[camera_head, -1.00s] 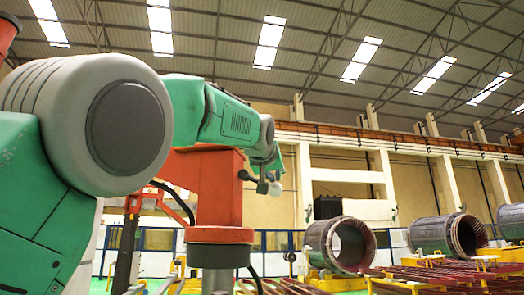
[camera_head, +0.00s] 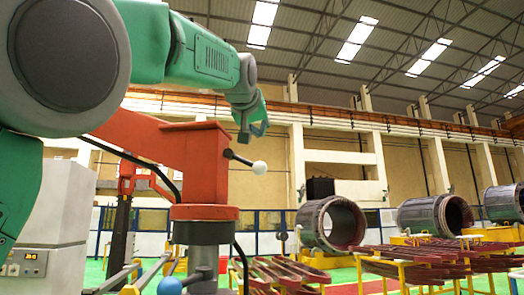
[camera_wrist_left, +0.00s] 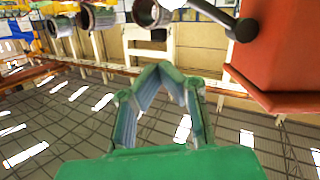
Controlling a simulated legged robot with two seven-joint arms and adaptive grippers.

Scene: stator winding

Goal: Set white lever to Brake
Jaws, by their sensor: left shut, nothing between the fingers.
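The white lever (camera_head: 259,168) is a short dark rod with a white ball end. It sticks out to the right of the orange machine head (camera_head: 205,165) and slopes slightly down. In the left wrist view, a dark rod with a rounded end (camera_wrist_left: 245,29) juts from the orange head (camera_wrist_left: 285,50). My left gripper (camera_head: 257,129) is above the ball and apart from it. In the left wrist view its fingers (camera_wrist_left: 160,68) come together at the tips with nothing between them. I cannot read any Brake mark. My right gripper is not in view.
The orange arm and its grey column stand below my left arm. A blue ball (camera_head: 169,286) shows low in front of the column. Several stator cores (camera_head: 332,223) and red bars on yellow stands (camera_head: 425,257) are farther right. The air right of the lever is clear.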

